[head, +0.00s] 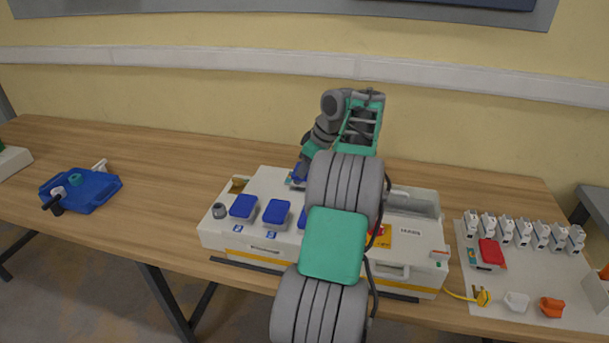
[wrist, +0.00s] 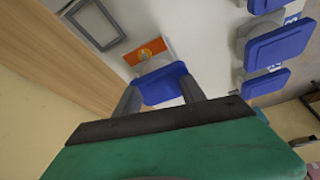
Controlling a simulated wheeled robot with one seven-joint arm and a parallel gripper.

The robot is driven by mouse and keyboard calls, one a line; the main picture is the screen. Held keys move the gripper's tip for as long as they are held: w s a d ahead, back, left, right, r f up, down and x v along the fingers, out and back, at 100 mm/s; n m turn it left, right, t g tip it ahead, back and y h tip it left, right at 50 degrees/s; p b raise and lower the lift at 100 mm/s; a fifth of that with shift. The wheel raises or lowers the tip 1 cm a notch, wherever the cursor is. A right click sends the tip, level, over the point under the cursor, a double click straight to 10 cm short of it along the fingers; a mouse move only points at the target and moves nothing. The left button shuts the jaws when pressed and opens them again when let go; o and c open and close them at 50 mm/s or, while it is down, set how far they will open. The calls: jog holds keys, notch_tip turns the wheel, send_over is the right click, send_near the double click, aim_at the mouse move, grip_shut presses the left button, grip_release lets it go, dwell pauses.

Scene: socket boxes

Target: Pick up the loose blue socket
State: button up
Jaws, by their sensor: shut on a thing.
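My gripper (wrist: 162,95) is shut on a blue socket (wrist: 162,83), whose blue lid shows between the two fingers in the wrist view. The socket is over or on the white box top, beside an orange label (wrist: 150,50); I cannot tell whether it touches the surface. In the head view a small blue part of it (head: 298,173) shows at my gripper (head: 299,177), at the back of the white socket box (head: 225,238). My arm hides much of the box. Other blue-lidded sockets (head: 243,206) (head: 276,212) sit in the box top.
At the right, a light mat (head: 465,255) holds a row of white devices (head: 507,230), a red-lidded socket (head: 491,252) and plugs (head: 516,302).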

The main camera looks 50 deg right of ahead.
jog(key=s+a+r+p, duration=0.3)
jog(key=s+r, duration=0.8)
jog(key=s, duration=0.2)
jog(key=shift+s, duration=0.35)
